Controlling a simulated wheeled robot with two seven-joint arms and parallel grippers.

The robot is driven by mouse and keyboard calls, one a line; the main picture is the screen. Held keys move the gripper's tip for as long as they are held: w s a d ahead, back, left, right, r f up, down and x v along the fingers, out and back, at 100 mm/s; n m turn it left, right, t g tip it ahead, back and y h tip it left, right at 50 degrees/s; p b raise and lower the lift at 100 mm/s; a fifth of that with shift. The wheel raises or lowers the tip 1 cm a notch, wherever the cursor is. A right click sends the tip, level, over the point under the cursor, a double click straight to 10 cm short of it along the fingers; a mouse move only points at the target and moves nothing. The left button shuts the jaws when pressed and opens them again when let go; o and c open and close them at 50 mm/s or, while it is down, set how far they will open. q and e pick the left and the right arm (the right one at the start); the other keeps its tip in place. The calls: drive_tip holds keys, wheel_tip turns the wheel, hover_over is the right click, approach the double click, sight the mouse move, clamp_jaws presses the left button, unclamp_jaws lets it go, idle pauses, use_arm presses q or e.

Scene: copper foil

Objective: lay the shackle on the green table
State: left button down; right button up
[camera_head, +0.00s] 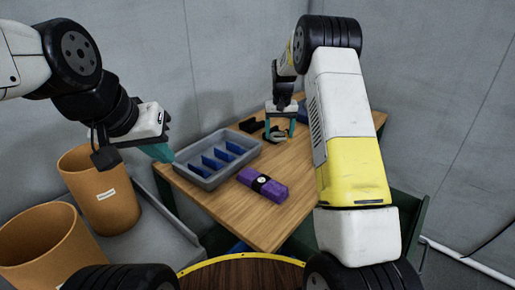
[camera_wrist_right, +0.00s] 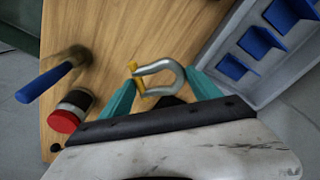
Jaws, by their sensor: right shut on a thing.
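The shackle (camera_wrist_right: 160,78) is a grey metal bow with a yellow pin. In the right wrist view it sits between the teal fingers of my right gripper (camera_wrist_right: 158,90), which is shut on it above the wooden tabletop (camera_wrist_right: 105,45). In the head view the right gripper (camera_head: 280,126) is over the far part of that tabletop (camera_head: 215,200), and the shackle (camera_head: 277,136) shows small between its fingers. Dark green panels (camera_head: 409,218) show beside the wooden top at the right. My left gripper (camera_head: 160,152) hangs left of the grey tray; its finger opening is unclear.
The grey tray (camera_head: 181,173) with blue dividers and a purple pack (camera_head: 262,186) are on the wooden top. A blue-handled tool (camera_wrist_right: 45,84) and a red-capped jar (camera_wrist_right: 66,118) are near its edge. Two orange bins (camera_head: 100,195) stand left. Bare wood lies near the front.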

sight(278, 158)
wheel_tip(278, 158, down, 9)
drive_tip(key=shift+w+f, duration=0.1)
drive_tip(key=shift+f, duration=0.05)
idle(0.4)
drive_tip(key=shift+f, duration=0.1)
drive_tip(key=o, duration=1.6)
drive_tip(key=shift+f, duration=0.1)
